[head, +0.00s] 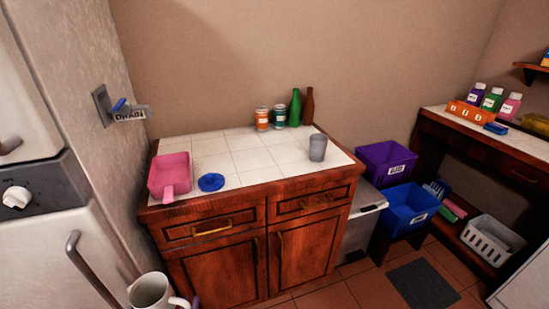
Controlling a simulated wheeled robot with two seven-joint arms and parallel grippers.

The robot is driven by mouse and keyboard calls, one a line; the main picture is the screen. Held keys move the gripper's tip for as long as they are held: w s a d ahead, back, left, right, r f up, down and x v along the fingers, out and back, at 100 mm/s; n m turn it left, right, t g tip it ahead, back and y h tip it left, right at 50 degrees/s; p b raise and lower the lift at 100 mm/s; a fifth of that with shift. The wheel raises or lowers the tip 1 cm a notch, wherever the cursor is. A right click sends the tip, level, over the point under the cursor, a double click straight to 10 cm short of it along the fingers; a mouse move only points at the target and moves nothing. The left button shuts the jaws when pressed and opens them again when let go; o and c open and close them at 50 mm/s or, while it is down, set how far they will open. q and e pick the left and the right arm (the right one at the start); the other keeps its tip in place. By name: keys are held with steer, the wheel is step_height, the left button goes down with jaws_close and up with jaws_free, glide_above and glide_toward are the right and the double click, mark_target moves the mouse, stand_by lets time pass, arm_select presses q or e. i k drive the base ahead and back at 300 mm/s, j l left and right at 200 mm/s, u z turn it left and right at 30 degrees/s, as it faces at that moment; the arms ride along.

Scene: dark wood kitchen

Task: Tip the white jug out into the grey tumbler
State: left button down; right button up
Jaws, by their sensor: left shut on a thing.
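The white jug (148,291) is at the bottom edge of the head view, left of centre. It looks upright, and its lower part is cut off by the frame. My left gripper (194,301) barely shows at the jug's handle and is shut on the jug. The jug is low in the picture, in front of the cabinet and well apart from the tumbler. The grey tumbler (317,147) stands upright on the right part of the white tiled counter (255,160). What is inside the jug cannot be made out. My right gripper is not in view.
A pink pan (169,176) and a blue round thing (211,182) lie on the counter's left. Two cans (262,119), a green bottle (295,107) and a brown bottle (308,106) stand at the back. The counter around the tumbler's front and left is clear.

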mark_target(318, 148)
steer(key=i+l+u, duration=0.2)
steer(key=l+u, duration=0.15)
steer(key=l, duration=0.55)
steer(key=i+l+u, duration=0.1)
steer(key=l+u, duration=0.2)
steer(key=l, duration=0.55)
steer(key=l+u, duration=0.35)
steer(key=l, duration=0.55)
